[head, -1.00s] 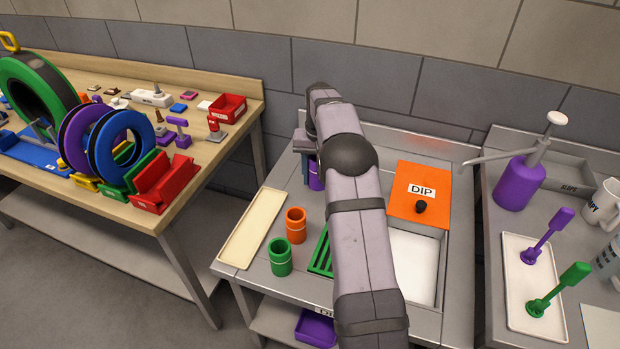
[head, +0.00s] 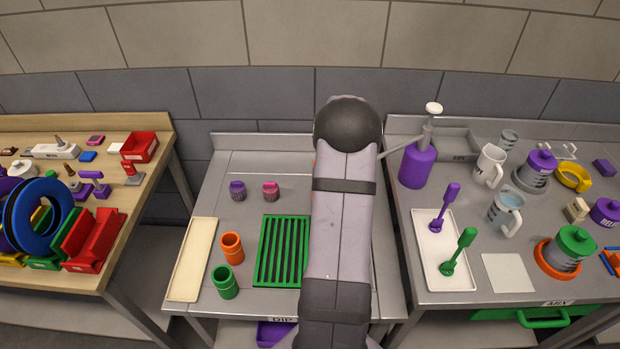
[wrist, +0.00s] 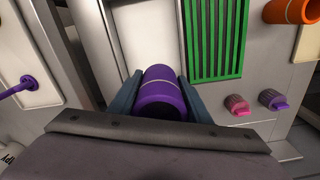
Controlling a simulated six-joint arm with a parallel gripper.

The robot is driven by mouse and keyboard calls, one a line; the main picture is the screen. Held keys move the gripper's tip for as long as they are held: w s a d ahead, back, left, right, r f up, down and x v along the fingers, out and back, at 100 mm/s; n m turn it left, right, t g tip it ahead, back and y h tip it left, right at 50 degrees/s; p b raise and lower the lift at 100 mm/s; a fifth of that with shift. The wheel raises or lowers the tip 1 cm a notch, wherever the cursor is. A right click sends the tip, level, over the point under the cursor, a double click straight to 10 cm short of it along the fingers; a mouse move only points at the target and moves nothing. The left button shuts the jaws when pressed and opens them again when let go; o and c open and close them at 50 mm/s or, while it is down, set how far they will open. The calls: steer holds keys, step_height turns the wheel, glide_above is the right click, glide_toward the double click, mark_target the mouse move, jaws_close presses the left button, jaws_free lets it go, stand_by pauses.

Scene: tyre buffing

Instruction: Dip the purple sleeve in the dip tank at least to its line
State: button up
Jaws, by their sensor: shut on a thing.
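My gripper (wrist: 160,100) is shut on the purple sleeve (wrist: 162,85) in the wrist view, with one jaw on each side of it. A pale line runs around the sleeve near its far end. The dip tank's pale opening (wrist: 150,35) shows just beyond the sleeve. The sleeve overlaps it in the picture; I cannot tell its height above the tank. In the head view my arm hides the gripper, the sleeve and most of the tank.
A green slatted rack (head: 282,250) lies left of my arm. Orange (head: 232,247) and green (head: 224,282) sleeves stand near a cream tray (head: 192,260).

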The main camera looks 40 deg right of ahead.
steer(key=s+a+f, duration=0.6)
steer(key=s+f, duration=0.3)
steer(key=shift+n, duration=0.4)
steer(key=w+d, duration=0.1)
steer(key=w+d+f, duration=0.1)
steer(key=w+d, duration=0.1)
steer(key=shift+d+p, duration=0.3)
steer(key=shift+p, duration=0.05)
steer(key=shift+f, duration=0.15)
steer(key=shift+f+b, duration=6.6)
steer(key=shift+f, duration=1.95)
steer(key=shift+f, duration=0.25)
